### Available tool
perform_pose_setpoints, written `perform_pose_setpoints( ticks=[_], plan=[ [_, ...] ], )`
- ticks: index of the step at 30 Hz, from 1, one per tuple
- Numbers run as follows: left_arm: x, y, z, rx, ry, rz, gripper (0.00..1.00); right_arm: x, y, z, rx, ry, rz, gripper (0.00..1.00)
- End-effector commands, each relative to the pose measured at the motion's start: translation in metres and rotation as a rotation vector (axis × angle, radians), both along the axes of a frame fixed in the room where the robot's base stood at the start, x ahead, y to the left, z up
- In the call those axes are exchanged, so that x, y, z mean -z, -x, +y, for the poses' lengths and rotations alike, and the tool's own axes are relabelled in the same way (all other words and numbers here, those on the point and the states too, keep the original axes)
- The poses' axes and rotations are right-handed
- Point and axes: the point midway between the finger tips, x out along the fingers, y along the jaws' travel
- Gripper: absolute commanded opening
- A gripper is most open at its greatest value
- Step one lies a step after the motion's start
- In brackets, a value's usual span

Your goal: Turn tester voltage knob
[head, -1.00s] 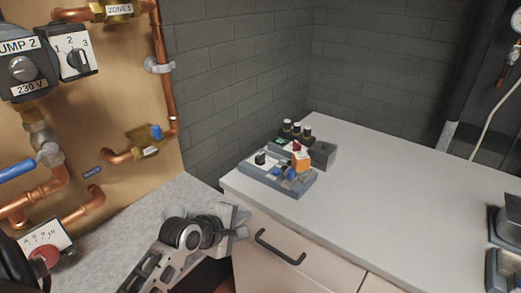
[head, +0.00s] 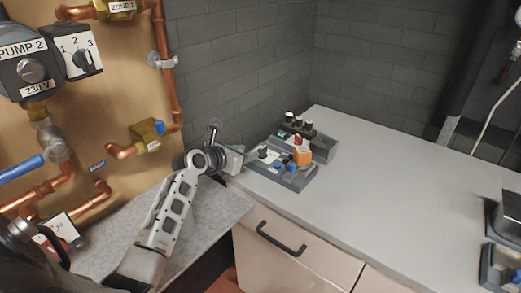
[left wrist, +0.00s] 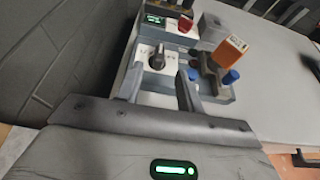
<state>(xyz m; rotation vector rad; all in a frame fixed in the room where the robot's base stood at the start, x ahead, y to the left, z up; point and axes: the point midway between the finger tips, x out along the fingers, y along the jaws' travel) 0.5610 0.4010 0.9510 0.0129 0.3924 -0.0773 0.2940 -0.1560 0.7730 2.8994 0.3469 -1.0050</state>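The tester (head: 292,181) is a low grey box on the left end of the white worktop. Its black voltage knob (head: 263,153) sits on a pale panel at the box's left side; in the left wrist view the knob (left wrist: 157,57) stands upright just ahead of the fingers. My left gripper (head: 249,157) is at the left edge of the tester, beside the knob. In the left wrist view its two fingers (left wrist: 160,82) are apart, with the knob framed between and beyond their tips. I cannot tell whether they touch it. My right gripper is not in view.
An orange block (left wrist: 231,49), a red button (left wrist: 186,24), blue knobs (left wrist: 230,76) and a green display (left wrist: 154,19) crowd the tester. Copper pipes (head: 166,75) and a pump (head: 30,70) are on the board at left.

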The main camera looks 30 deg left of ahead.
Motion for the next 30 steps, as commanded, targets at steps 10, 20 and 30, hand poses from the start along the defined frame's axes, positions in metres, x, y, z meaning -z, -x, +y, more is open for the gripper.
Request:
perform_pose_setpoints(
  ticks=[10, 20, 30],
  plan=[
    [0.023, -0.058, -0.004, 0.0, -0.001, 0.0, 0.37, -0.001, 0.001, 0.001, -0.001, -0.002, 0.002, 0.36],
    [0.03, -0.073, -0.006, 0.001, -0.004, 0.001, 0.37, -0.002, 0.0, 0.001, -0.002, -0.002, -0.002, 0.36],
    [0.031, -0.073, -0.006, 0.0, -0.003, 0.0, 0.07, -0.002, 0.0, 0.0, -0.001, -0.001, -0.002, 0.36]
  ],
)
